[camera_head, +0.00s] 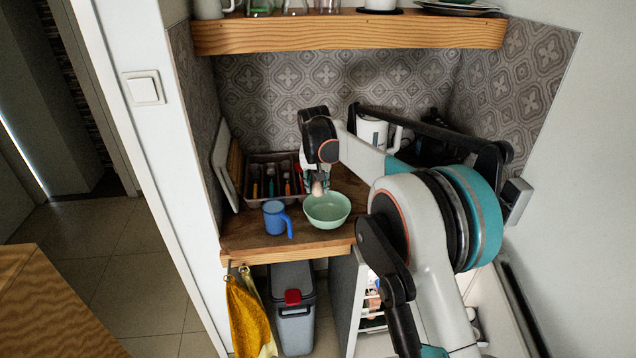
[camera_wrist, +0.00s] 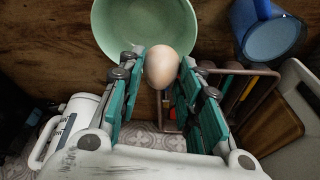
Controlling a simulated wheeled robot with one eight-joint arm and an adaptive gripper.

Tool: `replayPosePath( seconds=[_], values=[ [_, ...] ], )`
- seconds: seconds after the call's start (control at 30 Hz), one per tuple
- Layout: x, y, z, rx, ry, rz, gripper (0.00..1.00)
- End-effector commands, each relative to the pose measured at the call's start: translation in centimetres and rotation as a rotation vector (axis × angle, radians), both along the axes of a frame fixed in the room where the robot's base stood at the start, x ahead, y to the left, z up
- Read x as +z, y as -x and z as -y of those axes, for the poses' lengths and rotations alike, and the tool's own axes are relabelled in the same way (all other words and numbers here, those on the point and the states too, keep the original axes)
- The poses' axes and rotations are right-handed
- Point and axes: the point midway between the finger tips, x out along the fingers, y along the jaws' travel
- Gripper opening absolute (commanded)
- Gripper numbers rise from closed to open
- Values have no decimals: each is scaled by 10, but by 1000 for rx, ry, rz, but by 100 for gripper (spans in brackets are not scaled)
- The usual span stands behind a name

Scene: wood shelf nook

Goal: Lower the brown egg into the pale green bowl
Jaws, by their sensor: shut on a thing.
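The pale green bowl (camera_head: 327,212) stands upright on the wooden counter; it also shows in the wrist view (camera_wrist: 112,32). The brown egg (camera_wrist: 162,66) is a pale tan egg held between the teal fingers of my gripper (camera_wrist: 163,78). In the head view the egg (camera_head: 317,188) hangs just over the bowl's back edge, below my gripper (camera_head: 316,178). In the wrist view the egg overlaps the bowl's rim. The bowl's inside looks empty where it shows. My gripper is shut on the egg.
A blue mug (camera_head: 274,217) stands close left of the bowl. A cutlery tray (camera_head: 262,180) with utensils lies behind it. A white container (camera_head: 372,134) stands at the back right. The wooden shelf (camera_head: 350,33) spans above. The counter's front edge (camera_head: 290,252) is near the bowl.

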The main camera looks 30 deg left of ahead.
Motion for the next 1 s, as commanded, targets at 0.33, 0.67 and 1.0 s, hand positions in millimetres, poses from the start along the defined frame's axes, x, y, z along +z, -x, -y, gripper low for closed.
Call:
replayPosePath(
  seconds=[0.33, 0.67, 1.0],
  values=[
    [-1, 0, 0, 0, 0, 0, 9],
    [-15, 0, 0, 0, 0, 0, 9],
    [-30, 0, 0, 0, 0, 0, 9]
  ],
)
